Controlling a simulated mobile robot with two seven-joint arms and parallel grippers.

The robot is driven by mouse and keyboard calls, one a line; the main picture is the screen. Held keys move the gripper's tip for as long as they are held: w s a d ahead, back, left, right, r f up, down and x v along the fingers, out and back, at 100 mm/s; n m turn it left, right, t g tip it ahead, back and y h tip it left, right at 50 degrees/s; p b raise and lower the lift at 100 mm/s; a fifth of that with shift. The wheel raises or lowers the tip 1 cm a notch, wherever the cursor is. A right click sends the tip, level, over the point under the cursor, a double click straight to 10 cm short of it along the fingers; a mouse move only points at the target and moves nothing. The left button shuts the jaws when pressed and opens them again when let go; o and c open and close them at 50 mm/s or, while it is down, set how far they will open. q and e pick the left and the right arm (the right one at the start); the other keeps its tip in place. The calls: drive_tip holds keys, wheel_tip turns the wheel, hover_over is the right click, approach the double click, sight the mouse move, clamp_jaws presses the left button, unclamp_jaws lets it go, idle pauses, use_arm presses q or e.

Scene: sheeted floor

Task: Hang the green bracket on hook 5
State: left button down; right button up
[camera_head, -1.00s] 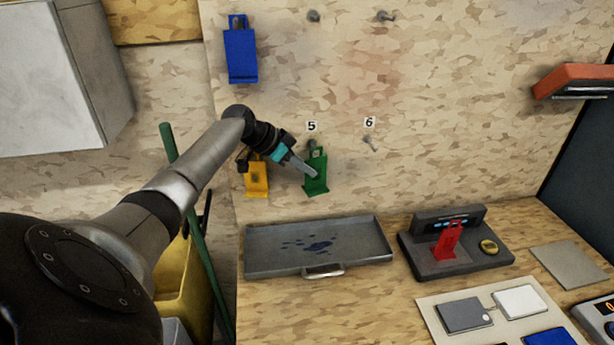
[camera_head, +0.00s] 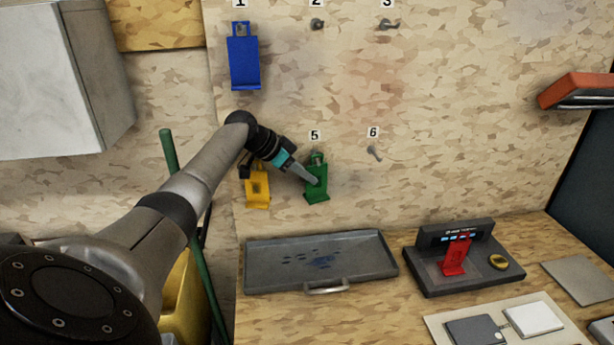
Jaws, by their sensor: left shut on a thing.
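The green bracket (camera_head: 317,186) is upright against the board, directly under the label 5 (camera_head: 314,135). Its top overlaps hook 5 (camera_head: 317,157); I cannot tell from this view whether the hook passes through its hole. My left gripper (camera_head: 311,180) comes in from the left and is shut on the green bracket at its left side. My right gripper is not in view.
A yellow bracket (camera_head: 257,186) hangs just left, partly behind my left gripper. A blue bracket (camera_head: 244,62) hangs under label 1. Hooks 2 (camera_head: 317,24), 3 (camera_head: 389,24) and 6 (camera_head: 374,153) are bare. Below are a grey tray (camera_head: 290,277) and a red bracket (camera_head: 455,257) on a dark device.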

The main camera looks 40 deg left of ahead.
use_arm(q)
drive_tip(key=shift+r, duration=0.1)
drive_tip(key=c, duration=0.9)
unclamp_jaws()
drive_tip(key=v, duration=1.5)
drive_tip(key=shift+s, duration=0.15)
drive_tip(key=shift+d, duration=0.1)
